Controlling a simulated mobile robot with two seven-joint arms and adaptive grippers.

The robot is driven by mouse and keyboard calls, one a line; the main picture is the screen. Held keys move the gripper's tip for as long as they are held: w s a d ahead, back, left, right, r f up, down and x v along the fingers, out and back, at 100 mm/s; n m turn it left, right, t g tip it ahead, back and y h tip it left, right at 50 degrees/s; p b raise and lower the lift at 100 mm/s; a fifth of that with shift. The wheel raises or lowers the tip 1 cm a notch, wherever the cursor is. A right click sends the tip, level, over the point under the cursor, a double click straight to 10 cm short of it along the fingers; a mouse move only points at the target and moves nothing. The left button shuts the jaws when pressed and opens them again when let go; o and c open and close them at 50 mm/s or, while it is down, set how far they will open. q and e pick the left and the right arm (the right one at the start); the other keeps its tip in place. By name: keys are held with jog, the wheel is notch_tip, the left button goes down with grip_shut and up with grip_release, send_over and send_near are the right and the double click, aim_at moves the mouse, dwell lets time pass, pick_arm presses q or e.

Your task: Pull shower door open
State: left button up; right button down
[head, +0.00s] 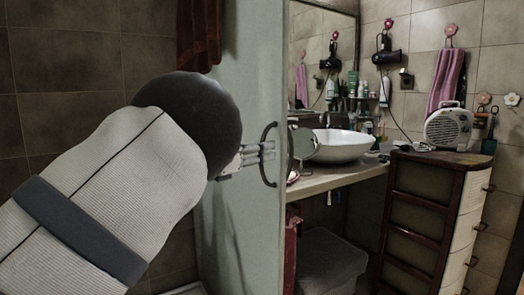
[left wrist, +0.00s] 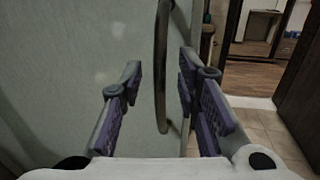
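The shower door (head: 252,70) is a pale green panel, standing upright in the middle of the head view. Its curved dark handle (head: 265,176) is near the panel's right edge. My left gripper (head: 266,155) reaches the handle from the left, and its fingers partly overlap it. In the left wrist view, the handle (left wrist: 161,85) runs vertically between the two purple-padded fingers of the left gripper (left wrist: 160,77). The fingers are spread, with a visible gap on each side of the handle. The door surface (left wrist: 75,60) fills the left of that view. My right gripper is not in view.
Right of the door are a white basin (head: 342,146) on a counter (head: 330,180), a drawer cabinet (head: 418,210) and a grey box (head: 328,262). A dark red cloth (head: 198,35) hangs behind the door. Tiled floor (left wrist: 262,125) shows in the left wrist view.

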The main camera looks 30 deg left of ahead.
pick_arm(q)
jog(key=shift+w+d, duration=0.1)
jog(key=shift+w, duration=0.35)
grip_shut()
